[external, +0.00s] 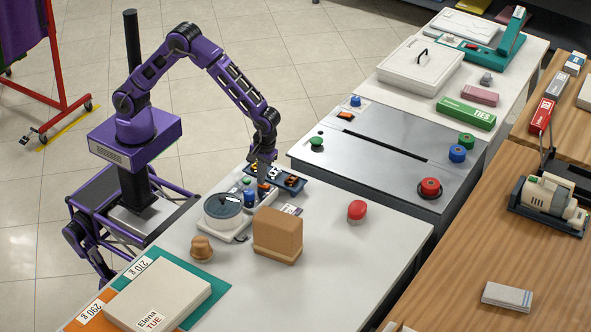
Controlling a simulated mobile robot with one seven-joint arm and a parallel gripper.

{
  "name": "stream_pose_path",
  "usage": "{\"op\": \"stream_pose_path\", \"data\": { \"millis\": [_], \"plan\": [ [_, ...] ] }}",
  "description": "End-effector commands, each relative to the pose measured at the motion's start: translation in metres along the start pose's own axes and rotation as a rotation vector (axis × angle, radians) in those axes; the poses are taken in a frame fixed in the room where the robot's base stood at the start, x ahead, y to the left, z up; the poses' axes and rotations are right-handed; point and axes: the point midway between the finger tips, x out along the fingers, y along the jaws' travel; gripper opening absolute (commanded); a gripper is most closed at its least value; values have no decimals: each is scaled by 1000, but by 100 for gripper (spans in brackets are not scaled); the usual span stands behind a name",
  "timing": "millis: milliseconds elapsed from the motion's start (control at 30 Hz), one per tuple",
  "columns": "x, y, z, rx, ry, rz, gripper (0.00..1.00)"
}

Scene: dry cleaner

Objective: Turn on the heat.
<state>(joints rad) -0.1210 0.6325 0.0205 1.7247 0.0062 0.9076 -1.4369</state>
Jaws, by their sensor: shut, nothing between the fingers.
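My gripper (264,182) is shut and empty, pointing down at the far end of a white device (232,222) on the near white table. The device has a round dark-topped part (222,205), a blue cylinder (249,198) and a small green piece (247,181). An orange-red part shows right at my fingertips; I cannot tell whether they touch it. A dark blue tray (294,186) with black and orange pieces sits just right of the gripper. No control is readably marked as heat, and the fingers partly hide this spot.
A brown block (278,233), a tan knob-shaped piece (202,248) and a red knob (357,211) stand nearby. A large box labelled Elena TUE (160,290) lies in front. A grey metal-topped unit (375,155) stands behind.

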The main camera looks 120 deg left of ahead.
Motion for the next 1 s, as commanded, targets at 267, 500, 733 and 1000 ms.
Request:
{"op": "stream_pose_path", "data": {
  "millis": [267,500,733,1000],
  "plan": [
    [-3,12,1,1,-1,2,0],
    [-4,13,0,0,0,3,0],
    [-15,13,0,1,0,4,0],
    [-61,15,1,1,1,9,0]
  ]
}}
